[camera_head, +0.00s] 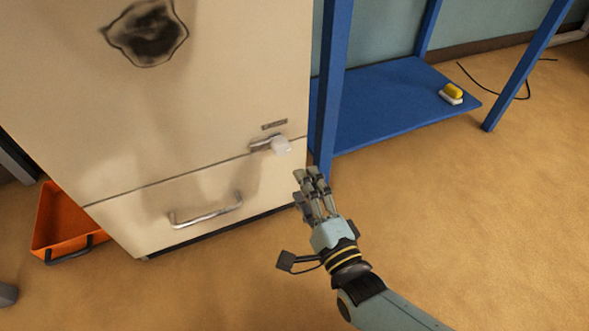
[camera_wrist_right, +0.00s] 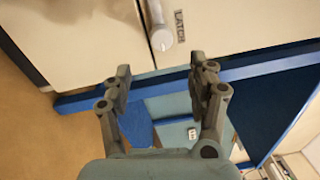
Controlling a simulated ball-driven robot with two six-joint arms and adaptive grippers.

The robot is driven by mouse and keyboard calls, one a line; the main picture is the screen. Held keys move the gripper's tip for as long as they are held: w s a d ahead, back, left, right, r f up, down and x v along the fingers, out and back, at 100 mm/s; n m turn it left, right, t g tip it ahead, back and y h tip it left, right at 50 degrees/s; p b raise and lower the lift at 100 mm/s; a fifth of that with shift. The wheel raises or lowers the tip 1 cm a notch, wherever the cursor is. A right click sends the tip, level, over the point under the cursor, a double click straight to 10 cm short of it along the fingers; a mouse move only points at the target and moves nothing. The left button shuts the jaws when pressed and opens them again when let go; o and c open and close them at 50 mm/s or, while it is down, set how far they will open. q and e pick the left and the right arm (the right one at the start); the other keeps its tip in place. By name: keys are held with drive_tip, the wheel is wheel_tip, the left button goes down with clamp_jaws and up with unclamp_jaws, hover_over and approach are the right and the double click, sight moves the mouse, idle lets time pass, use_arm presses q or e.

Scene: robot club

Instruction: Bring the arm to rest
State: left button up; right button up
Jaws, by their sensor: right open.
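My right gripper (camera_head: 312,178) reaches in from the lower right in the head view, in front of the lower right part of a cream cabinet. In the right wrist view its two fingers (camera_wrist_right: 162,80) stand apart with nothing between them. A handle with a pale grip (camera_head: 281,145) on the cabinet is just beyond the fingertips; it also shows in the wrist view (camera_wrist_right: 161,37), apart from the fingers. My left gripper is in neither view.
The cream cabinet (camera_head: 240,60) has a lower drawer with a metal handle (camera_head: 207,212) and a dark scorched patch (camera_head: 148,32). A blue shelf frame (camera_head: 385,110) holds a yellow-and-white item (camera_head: 452,93). An orange bin (camera_head: 62,225) sits at left.

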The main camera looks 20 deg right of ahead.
drive_tip(key=shift+s, duration=0.55)
drive_tip(key=shift+f, duration=0.1)
